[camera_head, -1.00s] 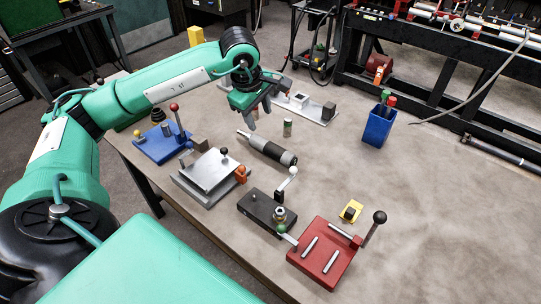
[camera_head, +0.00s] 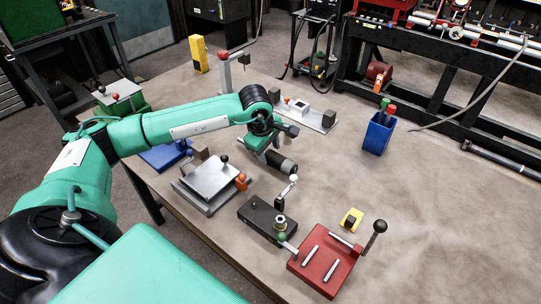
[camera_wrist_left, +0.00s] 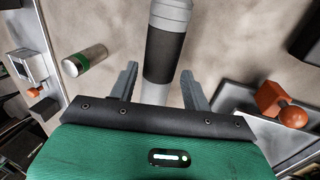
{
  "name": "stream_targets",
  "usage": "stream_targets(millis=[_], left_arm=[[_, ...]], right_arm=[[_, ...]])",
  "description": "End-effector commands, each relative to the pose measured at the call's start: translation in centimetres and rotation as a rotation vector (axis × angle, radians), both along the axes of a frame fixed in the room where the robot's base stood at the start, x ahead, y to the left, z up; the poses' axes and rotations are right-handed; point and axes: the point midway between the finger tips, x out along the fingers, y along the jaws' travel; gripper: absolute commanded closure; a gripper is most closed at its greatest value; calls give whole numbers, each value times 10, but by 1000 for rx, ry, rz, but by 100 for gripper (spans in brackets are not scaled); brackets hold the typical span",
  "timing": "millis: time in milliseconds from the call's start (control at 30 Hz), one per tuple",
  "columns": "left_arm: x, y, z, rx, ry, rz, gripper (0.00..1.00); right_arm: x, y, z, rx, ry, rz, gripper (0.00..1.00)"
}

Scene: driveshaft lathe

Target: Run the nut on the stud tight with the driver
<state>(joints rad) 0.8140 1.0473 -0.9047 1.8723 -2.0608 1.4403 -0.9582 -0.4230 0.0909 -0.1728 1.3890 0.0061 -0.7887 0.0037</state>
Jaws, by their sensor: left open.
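The driver (camera_head: 285,165) is a grey and black cylinder lying on the table, partly hidden by my left gripper in the head view. My left gripper (camera_head: 262,158) is low over it. In the left wrist view the open fingers (camera_wrist_left: 159,78) are on either side of the driver (camera_wrist_left: 165,50), with gaps between them and its body. A dark block (camera_head: 258,214) stands nearer the front, with a small metal piece like a nut on a stud (camera_head: 280,221) on top; the thread is too small to make out. My right gripper is out of view.
A grey plate fixture (camera_head: 209,180) with an orange knob (camera_wrist_left: 287,116) is close beside the gripper. A red fixture (camera_head: 322,262), a yellow object (camera_head: 351,218) and a blue bin (camera_head: 379,132) stand to the right. A small can (camera_wrist_left: 84,60) lies near the driver.

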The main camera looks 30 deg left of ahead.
Motion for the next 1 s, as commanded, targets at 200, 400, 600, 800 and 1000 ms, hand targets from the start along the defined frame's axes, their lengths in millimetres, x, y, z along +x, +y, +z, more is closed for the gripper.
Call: stream_targets(millis=[200,400,600,800,1000], left_arm=[[5,0,-20,0,1,1,51],[6,0,-21,1,0,0,51],[6,0,-21,1,0,0,87],[6,0,-19,1,-2,1,100],[6,0,-16,-1,-4,1,100]], right_arm=[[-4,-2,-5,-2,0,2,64],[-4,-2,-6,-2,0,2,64],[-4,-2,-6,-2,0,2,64],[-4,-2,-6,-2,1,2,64],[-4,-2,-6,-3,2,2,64]])
